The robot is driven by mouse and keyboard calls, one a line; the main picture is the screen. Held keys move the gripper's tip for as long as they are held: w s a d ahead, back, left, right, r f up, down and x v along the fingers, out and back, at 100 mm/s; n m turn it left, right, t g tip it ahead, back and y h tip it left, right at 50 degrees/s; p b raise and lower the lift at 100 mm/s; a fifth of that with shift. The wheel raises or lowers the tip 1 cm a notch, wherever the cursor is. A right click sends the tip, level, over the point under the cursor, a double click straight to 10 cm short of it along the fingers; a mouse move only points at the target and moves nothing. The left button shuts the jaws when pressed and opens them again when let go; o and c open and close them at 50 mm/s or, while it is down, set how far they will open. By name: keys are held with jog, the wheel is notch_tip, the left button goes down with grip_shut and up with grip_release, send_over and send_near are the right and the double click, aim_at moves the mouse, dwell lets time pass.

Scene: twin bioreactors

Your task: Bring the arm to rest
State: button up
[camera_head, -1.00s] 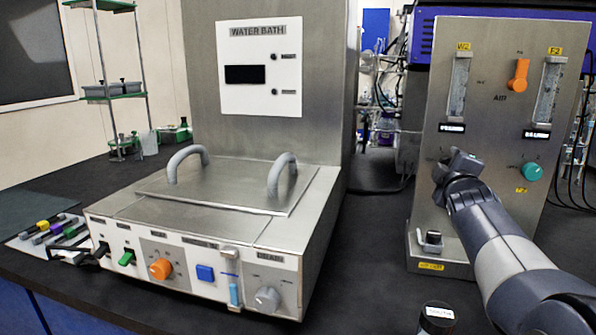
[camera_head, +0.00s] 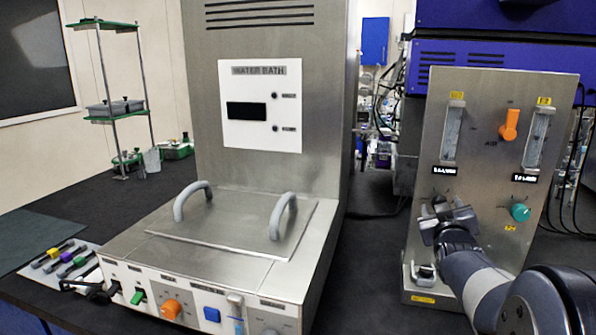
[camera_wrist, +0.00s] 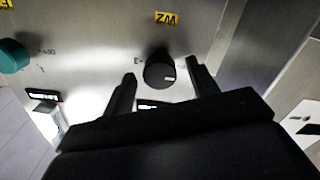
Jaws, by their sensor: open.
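My gripper (camera_head: 446,214) is in front of the lower left part of the steel gas panel (camera_head: 478,240), at the right in the head view. Its jaws are open and empty. In the wrist view, which shows the panel upside down, the two dark fingers of my gripper (camera_wrist: 160,70) stand apart. A round black knob (camera_wrist: 159,73) shows between and beyond them; I cannot tell the exact gap. My arm (camera_head: 475,280) reaches in from the lower right.
The panel carries a teal knob (camera_head: 520,212), an orange knob (camera_head: 509,124) and a black switch (camera_head: 424,273) below my gripper. A steel water bath (camera_head: 130,245) with a handled lid stands to the left. Dark bench surface lies between water bath and panel.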

jog(key=m+p, duration=0.3)
jog(key=p, duration=0.2)
jog(key=shift+m, duration=0.4)
